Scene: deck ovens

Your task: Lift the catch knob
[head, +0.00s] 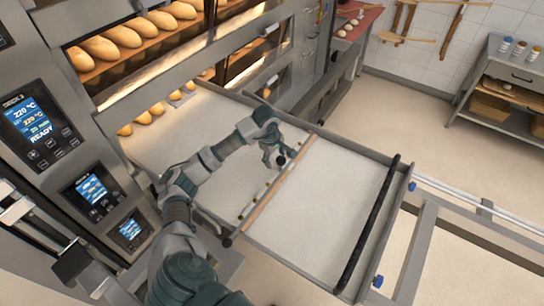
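A loader tray (340,205) with a pale belt extends from the deck oven. A thin wooden bar (262,208) with dark ends crosses it, with a narrow metal strip beside it. A small dark round knob (281,160), possibly the catch knob, shows at this strip, partly hidden by my fingers. My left gripper (276,158) points down over the strip, its fingers at or around the knob. I cannot tell whether they touch it or how far they are closed. My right gripper is not in view.
Bread loaves (122,36) fill the lit oven decks at upper left. Control panels (34,123) face out at left. A black bar (368,222) crosses the tray's outer end, with blue knobs (412,186) on its edge. A steel side table (508,85) stands at upper right. Floor between is clear.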

